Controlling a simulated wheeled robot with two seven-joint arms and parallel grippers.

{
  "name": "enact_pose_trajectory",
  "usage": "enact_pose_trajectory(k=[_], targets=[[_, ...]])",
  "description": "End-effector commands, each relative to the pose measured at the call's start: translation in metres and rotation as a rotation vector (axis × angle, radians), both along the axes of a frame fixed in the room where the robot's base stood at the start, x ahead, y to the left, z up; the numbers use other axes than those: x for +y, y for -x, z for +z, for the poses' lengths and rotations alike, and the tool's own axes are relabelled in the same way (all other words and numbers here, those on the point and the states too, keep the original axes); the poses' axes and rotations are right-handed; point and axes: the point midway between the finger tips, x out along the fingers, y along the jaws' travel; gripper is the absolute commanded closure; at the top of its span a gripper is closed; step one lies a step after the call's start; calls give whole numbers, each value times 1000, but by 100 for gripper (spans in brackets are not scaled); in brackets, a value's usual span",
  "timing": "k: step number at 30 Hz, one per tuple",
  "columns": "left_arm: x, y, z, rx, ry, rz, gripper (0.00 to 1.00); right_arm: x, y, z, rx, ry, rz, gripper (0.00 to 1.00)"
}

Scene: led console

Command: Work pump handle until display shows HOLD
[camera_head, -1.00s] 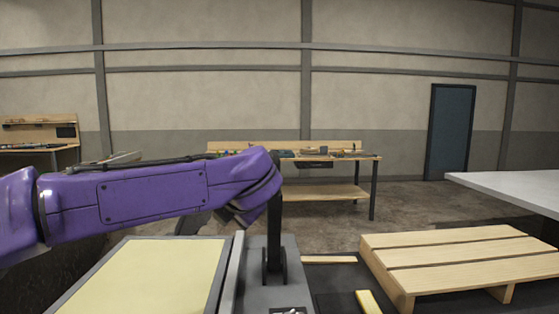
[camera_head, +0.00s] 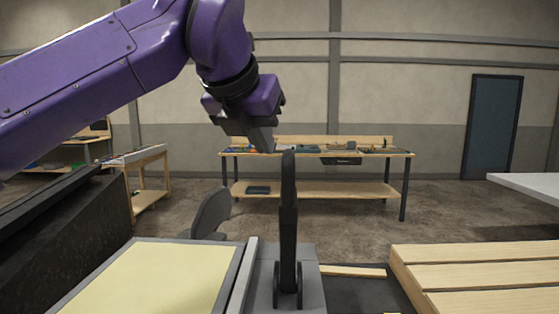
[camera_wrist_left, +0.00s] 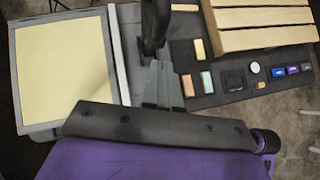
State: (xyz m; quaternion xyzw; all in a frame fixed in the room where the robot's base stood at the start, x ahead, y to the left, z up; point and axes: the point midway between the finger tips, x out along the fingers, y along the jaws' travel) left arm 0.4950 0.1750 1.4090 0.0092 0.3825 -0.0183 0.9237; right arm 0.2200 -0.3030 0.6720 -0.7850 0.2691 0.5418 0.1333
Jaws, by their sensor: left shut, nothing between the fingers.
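The pump handle (camera_head: 288,215) is a black lever standing about upright on a grey base (camera_head: 262,290) in the head view. In the wrist view the dark handle (camera_wrist_left: 153,25) shows at the top, just beyond the fingers. My left gripper (camera_head: 266,143) is shut and empty, close to the handle's top end on its left side; I cannot tell whether they touch. Its grey fingers (camera_wrist_left: 160,85) lie together in the wrist view. No readable display text shows. My right gripper is out of view.
A pale yellow panel (camera_head: 155,280) lies left of the handle. A wooden slatted pallet (camera_head: 480,270) stands to the right. In the wrist view, a dark panel (camera_wrist_left: 210,98) carries several small coloured blocks. A workbench (camera_head: 320,190) stands far behind.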

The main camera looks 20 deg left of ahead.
Motion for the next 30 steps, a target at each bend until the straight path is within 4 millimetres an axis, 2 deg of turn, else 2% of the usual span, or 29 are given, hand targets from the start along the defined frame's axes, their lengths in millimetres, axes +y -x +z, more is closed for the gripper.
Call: enact_pose_trajectory(k=[11,12,18,28,29,30], targets=[[0,-58,-58,5,-1,2,100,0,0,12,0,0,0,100],[-1,-66,-51,3,0,3,100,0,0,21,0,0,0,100],[-1,-90,-53,1,-1,5,100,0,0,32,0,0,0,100],[-1,-95,-56,0,0,4,100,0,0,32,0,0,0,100],[8,-95,-56,0,3,6,100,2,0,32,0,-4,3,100],[4,-95,-55,0,0,3,100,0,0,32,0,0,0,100]])
